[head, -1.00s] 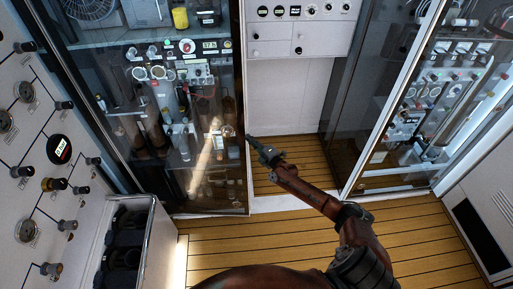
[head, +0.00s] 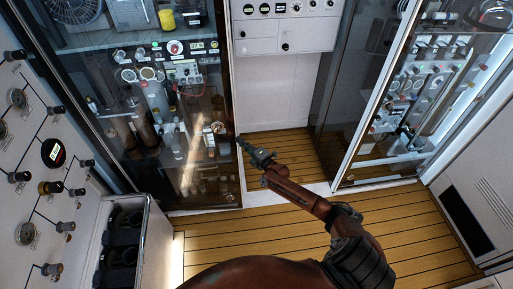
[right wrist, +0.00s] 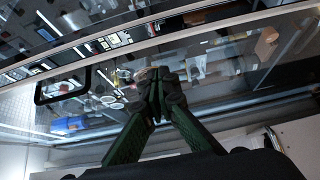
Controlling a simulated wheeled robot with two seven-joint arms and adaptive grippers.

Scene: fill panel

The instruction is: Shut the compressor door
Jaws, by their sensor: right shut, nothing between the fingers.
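A tall cabinet with a dark-edged glass door (head: 185,150) stands at the left in the head view, with gauges, tubes and cylinders behind the glass. I take this to be the compressor door; no label confirms it. It looks shut or nearly shut; a small gap cannot be ruled out. My right gripper (head: 243,145) is shut and empty, its tip at the door's right edge; contact is unclear. In the right wrist view the shut fingers (right wrist: 157,85) are in front of a glass pane with a black handle (right wrist: 62,85). My left gripper is not in view.
A second glass-fronted cabinet (head: 405,110) stands at the right. A white panel with knobs (head: 283,32) is between the cabinets. A control panel (head: 30,190) and an open-topped bin (head: 150,225) are at the left. The wooden floor (head: 225,240) is clear in the middle.

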